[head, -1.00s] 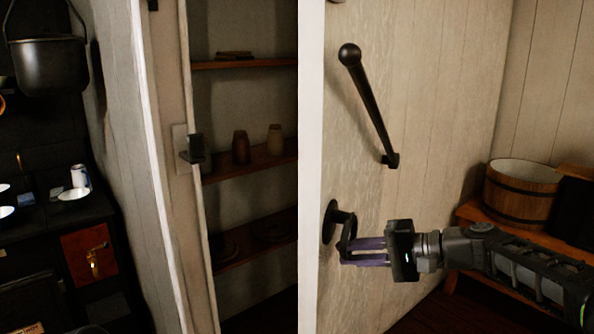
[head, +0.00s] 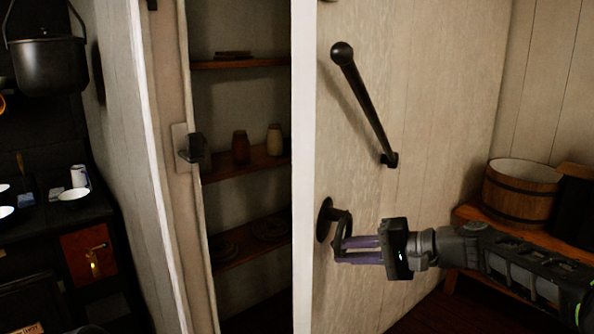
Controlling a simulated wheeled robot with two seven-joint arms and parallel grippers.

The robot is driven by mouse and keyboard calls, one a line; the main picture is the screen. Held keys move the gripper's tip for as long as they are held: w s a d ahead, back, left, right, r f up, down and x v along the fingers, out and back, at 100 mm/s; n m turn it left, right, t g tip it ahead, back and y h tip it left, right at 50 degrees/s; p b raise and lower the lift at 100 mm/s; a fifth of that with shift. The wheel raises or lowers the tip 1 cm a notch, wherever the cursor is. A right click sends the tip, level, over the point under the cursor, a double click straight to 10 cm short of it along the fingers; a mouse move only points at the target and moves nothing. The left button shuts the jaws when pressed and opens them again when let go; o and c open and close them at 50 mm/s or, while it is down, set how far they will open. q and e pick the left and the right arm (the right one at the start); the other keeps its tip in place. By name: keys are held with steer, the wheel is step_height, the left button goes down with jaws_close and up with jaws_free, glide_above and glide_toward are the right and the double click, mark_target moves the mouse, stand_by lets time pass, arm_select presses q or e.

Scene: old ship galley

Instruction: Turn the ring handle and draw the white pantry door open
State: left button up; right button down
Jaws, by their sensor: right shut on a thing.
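The white pantry door (head: 430,120) stands partly open, with its free edge facing me. The dark ring handle (head: 326,218) sits low on the door face near that edge. My right gripper (head: 345,249) is shut on the ring, its purple fingers closed around the lower part of it; the fingers hide some of the ring. A slanted black bar (head: 365,108) is fixed to the door above the handle. The door frame (head: 178,90) with a black catch (head: 194,150) is at the left of the opening. My left gripper is not in view.
Pantry shelves (head: 240,168) with jars show through the gap. A wooden tub (head: 520,190) stands on a low bench (head: 468,212) at the right, behind my right arm. A dark stove area with a hanging pot (head: 50,64) is at the far left.

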steer(key=shift+m+t, duration=0.3)
steer(key=shift+b+x, duration=0.3)
steer(key=shift+x, duration=1.8)
steer(key=shift+s+a+r, duration=0.1)
steer(key=shift+s+a, duration=0.05)
steer(key=shift+s, duration=0.05)
steer(key=c, duration=1.5)
jaws_free()
steer(key=shift+c, duration=0.2)
steer(key=o, duration=0.4)
steer(key=shift+w+r, duration=0.1)
steer(key=shift+r, duration=0.15)
steer(key=b, duration=0.1)
glide_toward(323, 247)
steer(key=shift+v, duration=0.8)
